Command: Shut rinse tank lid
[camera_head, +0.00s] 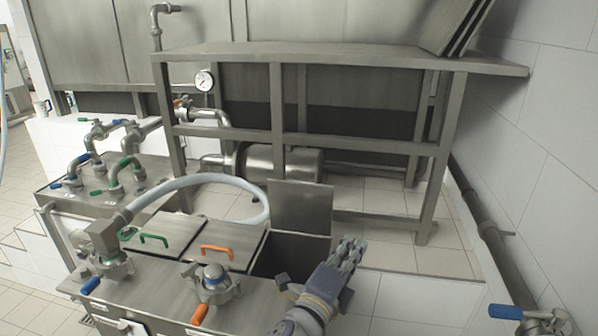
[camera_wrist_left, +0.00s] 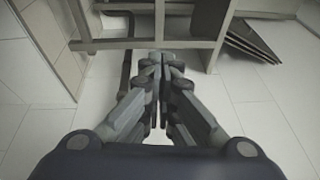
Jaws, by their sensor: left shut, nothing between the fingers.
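A steel lid (camera_head: 302,207) stands raised, nearly upright, at the far edge of an open tank compartment (camera_head: 288,252). I take it for the rinse tank lid; no handle or label shows on its visible face. My left gripper (camera_head: 351,247) is just to the right of the open compartment, in front of and to the right of the raised lid, apart from it. Its fingers are shut and empty; they also show closed together in the left wrist view (camera_wrist_left: 163,62). The lid is not clearly seen in that view. My right gripper is not in view.
Left of the opening, a lid with an orange handle (camera_head: 216,250) and one with a green handle (camera_head: 154,239) lie flat. A pale hose (camera_head: 235,183) arches above them. Valves (camera_head: 212,284) stand in front. A steel frame table (camera_head: 340,62) stands behind; tiled wall at right.

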